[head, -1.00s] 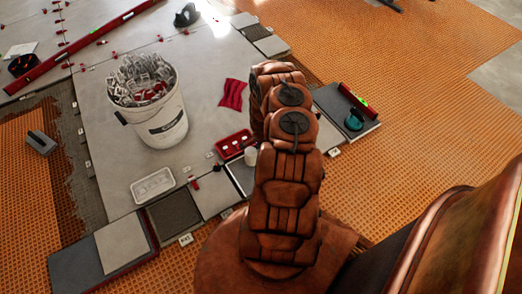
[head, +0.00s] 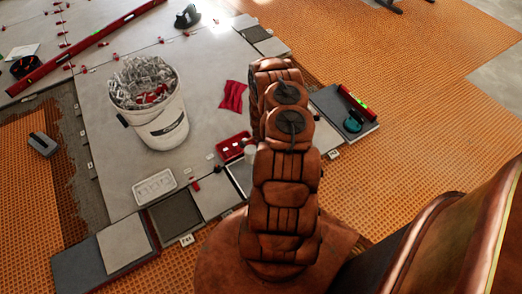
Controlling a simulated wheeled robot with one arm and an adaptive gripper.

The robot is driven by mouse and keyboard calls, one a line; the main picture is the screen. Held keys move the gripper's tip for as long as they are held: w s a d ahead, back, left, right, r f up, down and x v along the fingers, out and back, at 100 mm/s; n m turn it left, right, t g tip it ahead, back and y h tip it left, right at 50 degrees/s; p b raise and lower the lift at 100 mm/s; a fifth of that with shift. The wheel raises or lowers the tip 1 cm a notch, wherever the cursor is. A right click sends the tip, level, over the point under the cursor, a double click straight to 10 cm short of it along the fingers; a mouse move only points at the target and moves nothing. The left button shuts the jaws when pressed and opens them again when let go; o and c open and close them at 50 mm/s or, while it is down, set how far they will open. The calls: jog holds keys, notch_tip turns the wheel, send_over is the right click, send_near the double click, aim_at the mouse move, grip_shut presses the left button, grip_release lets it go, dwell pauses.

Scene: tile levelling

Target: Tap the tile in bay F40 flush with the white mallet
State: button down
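My arm reaches away over the row of small tile bays along the near edge of the grey tiled floor. My gripper is hidden behind the arm links. A small white cylinder (head: 250,153) shows partly beside the arm, near a red tray; it may be the white mallet's head, but I cannot tell. A bay label (head: 186,240) stands by the dark bay (head: 175,215), its text too small to read surely. Another label (head: 334,155) lies right of the arm. I cannot tell which bay is F40, nor any tile's height.
A white bucket of clips (head: 160,130) stands on the tiles, with a white tray (head: 154,187) in front. The red tray (head: 233,145) and red cloth (head: 233,95) lie left of my arm. A grey slab (head: 345,115) at right carries a teal-topped tool and red level.

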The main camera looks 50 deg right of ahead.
notch_tip(320, 180, down, 6)
jog(key=b, duration=0.4)
jog(key=shift+a+r, duration=0.1)
jog(key=shift+r, duration=0.05)
jog(key=shift+r+p, duration=1.1)
jog(key=shift+r, duration=1.75)
